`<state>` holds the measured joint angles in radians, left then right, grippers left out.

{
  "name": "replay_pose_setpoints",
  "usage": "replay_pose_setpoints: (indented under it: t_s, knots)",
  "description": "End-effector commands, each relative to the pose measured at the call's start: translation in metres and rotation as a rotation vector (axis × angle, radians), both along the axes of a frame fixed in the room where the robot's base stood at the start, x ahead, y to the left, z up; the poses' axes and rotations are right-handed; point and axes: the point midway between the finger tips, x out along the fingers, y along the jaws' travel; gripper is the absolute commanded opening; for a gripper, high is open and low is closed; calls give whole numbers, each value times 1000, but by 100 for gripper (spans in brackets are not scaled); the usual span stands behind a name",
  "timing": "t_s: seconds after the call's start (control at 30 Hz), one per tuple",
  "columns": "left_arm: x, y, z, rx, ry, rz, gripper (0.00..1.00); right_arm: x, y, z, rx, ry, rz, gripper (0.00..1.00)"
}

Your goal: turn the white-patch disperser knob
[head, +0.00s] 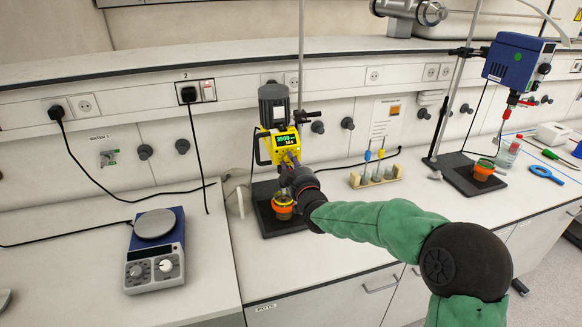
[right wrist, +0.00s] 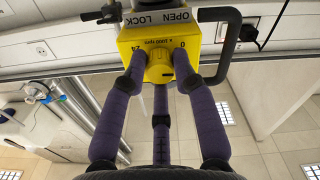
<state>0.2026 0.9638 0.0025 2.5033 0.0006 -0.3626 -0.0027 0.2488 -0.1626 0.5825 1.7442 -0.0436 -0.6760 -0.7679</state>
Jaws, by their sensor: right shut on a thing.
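The disperser (head: 278,138) has a yellow housing, a dark motor and a lit display with green digits; it hangs on a stand at the back of the bench. Its yellow knob (right wrist: 160,70) shows in the right wrist view under the "x 1000 rpm" scale. My right gripper (right wrist: 158,76) is shut on this knob, with a purple finger on each side. In the head view my right gripper (head: 289,164) reaches up to the housing front and hides the knob. My left gripper is not in view.
An orange-ringed vessel (head: 283,208) stands below the disperser on a black base plate (head: 270,227). A hotplate (head: 155,250) stands left. A tube rack (head: 376,178) and a blue stirrer (head: 516,60) are right.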

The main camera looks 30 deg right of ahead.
Motion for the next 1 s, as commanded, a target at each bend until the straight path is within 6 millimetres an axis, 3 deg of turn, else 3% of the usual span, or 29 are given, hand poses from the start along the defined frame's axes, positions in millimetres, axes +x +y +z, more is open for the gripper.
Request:
replay_pose_setpoints:
  t_s: [0.5, 1.0]
  knots:
    - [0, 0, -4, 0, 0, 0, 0, 0, 0, -4, -418, 110, 2, 0]
    - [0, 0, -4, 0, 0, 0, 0, -1, 0, -5, -575, 149, 2, 0]
